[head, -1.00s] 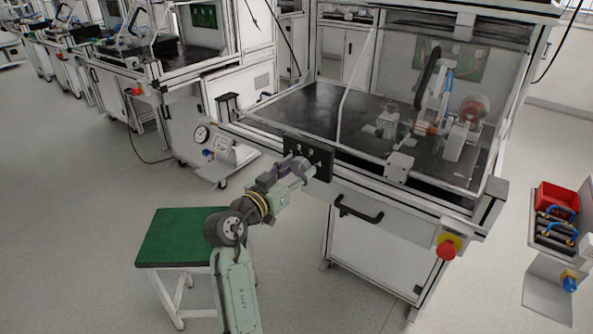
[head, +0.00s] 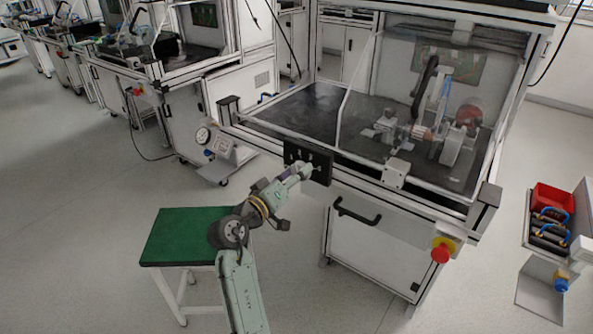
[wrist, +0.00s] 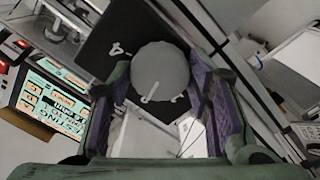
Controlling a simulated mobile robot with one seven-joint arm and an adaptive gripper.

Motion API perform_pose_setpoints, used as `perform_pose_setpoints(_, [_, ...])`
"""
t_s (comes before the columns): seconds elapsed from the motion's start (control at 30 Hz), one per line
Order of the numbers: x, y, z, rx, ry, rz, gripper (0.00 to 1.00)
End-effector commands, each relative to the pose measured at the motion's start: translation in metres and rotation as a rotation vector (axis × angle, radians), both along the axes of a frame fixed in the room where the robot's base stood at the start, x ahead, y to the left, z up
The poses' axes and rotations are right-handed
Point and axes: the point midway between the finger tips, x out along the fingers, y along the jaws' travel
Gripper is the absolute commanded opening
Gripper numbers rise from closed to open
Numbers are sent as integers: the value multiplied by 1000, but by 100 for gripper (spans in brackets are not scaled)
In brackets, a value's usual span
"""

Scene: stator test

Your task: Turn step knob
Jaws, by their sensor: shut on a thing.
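The step knob (wrist: 160,72) is a grey round knob on a black panel. In the wrist view it sits between the purple-padded fingers of my gripper (wrist: 156,86), which is shut on it. Part of a white mark, like a "4", shows on the panel beside the knob. In the head view the black panel (head: 322,170) is on the front of the test bench, and my gripper (head: 308,170) is at its face. The knob is hidden or too small to make out there.
The bench (head: 310,105) has a dark top with a clamped machine (head: 455,145) behind a clear guard. A handle (head: 358,211) and a red emergency button (head: 441,250) are on its front. A green-topped stool (head: 180,232) stands near my arm. Floor is free at the left.

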Motion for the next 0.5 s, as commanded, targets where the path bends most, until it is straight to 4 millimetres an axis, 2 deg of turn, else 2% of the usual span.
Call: perform_pose_setpoints(0.5, [0, 0, 0, -98, 71, -1, 18])
